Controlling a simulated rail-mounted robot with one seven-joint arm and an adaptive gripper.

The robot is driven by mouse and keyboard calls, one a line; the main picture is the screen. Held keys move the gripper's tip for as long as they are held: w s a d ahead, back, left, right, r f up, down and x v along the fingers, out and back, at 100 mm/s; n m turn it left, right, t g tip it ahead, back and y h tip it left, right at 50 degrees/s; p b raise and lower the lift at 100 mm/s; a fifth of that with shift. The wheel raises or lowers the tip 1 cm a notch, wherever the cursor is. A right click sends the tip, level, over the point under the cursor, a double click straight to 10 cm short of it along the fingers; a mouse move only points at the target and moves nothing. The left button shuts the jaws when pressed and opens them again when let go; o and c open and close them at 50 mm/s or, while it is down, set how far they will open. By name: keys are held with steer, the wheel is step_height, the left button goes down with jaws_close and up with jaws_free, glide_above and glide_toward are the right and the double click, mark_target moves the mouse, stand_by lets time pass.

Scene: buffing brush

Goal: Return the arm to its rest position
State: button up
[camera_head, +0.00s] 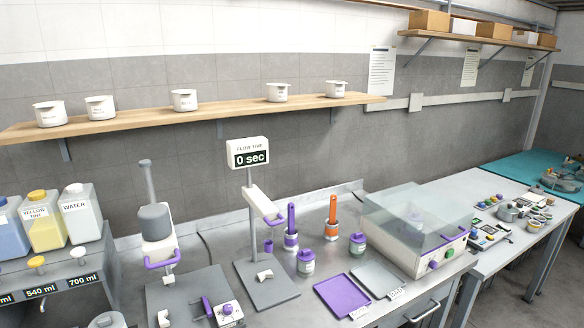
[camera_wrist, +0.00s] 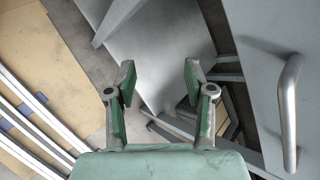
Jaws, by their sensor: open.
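My gripper (camera_wrist: 158,95) shows in the wrist view with its two green-padded fingers spread apart and nothing between them. It points down past the bench edge toward the floor and metal legs. It touches nothing that I can see. My arm and gripper do not show in the head view.
A steel bench (camera_head: 330,306) carries a flow-time stand (camera_head: 252,215), a clear-covered machine (camera_head: 415,225) and a purple tray (camera_head: 342,295). Bottles (camera_head: 83,212) stand at left. A wall shelf (camera_head: 220,112) holds white pots. In the wrist view, a handle (camera_wrist: 289,112) is at right and rails (camera_wrist: 35,125) at left.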

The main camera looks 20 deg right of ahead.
steer(key=s+a+f+n+g, duration=0.2)
steer(key=a+f+n+g, duration=0.4)
steer(key=a, duration=0.7)
steer(key=s+a+f+n+g, duration=0.3)
steer(key=a+f+n, duration=0.2)
steer(key=a+f, duration=0.55)
steer(key=s+a+f+n+g+h, duration=0.2)
steer(key=s+a+n, duration=0.3)
steer(key=a, duration=0.5)
steer(key=s+a+f+n+g+h, duration=0.1)
steer(key=s+a+n+g, duration=0.3)
steer(key=s+a, duration=0.6)
steer(key=shift+s+a+f+n+h, duration=0.25)
steer(key=shift+a+f+n+h, duration=0.2)
steer(key=shift+n, duration=0.25)
